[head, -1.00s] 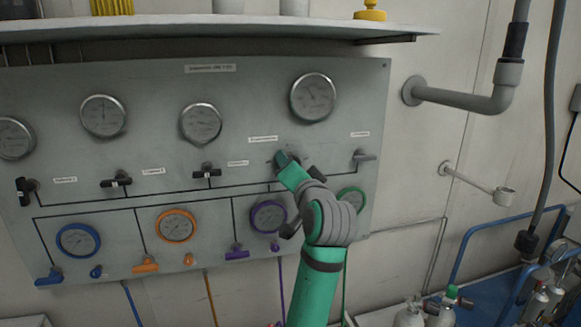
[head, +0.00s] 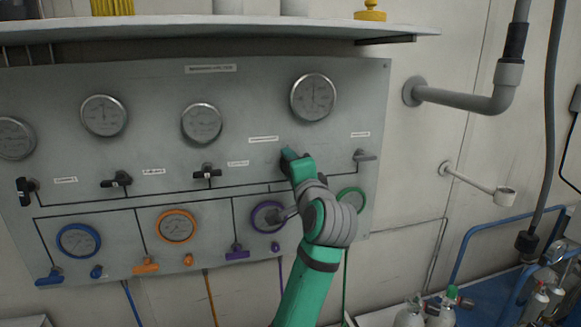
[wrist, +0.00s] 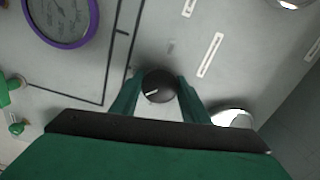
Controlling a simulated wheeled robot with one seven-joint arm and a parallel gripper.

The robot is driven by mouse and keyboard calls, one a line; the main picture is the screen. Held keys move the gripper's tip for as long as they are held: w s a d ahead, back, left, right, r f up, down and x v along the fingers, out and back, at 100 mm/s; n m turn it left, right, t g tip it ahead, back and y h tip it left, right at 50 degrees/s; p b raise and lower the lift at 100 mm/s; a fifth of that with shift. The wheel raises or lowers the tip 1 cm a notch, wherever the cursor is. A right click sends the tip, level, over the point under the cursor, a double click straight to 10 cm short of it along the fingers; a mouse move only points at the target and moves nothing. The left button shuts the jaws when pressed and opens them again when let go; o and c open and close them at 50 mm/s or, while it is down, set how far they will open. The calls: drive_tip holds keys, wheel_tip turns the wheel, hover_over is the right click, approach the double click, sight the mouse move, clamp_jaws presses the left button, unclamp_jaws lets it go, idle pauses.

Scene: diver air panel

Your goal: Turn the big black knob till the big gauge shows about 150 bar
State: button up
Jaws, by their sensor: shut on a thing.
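The big black knob (wrist: 159,86) sits on the grey panel, with a white mark on its face pointing left in the wrist view. My gripper (wrist: 157,80) is shut on the knob, one finger on each side. In the head view my gripper (head: 290,157) reaches the panel below the upper right gauge and hides the knob. The big gauge (head: 313,97) is round with a silver rim and a pale face, at the panel's upper right. Its needle looks close to upright, but the numbers are too small to read.
Other silver gauges (head: 103,116) and black valve handles (head: 116,180) lie to the left. Below are coloured gauges, including a purple-rimmed one (head: 268,217) and a green-rimmed one (head: 351,201) near my arm. A shelf (head: 200,27) overhangs the panel. A grey pipe (head: 460,99) stands right.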

drive_tip(key=shift+d, duration=0.1)
drive_tip(key=o, duration=1.1)
drive_tip(key=shift+c, duration=0.2)
drive_tip(key=v, duration=1)
drive_tip(key=shift+s, duration=0.4)
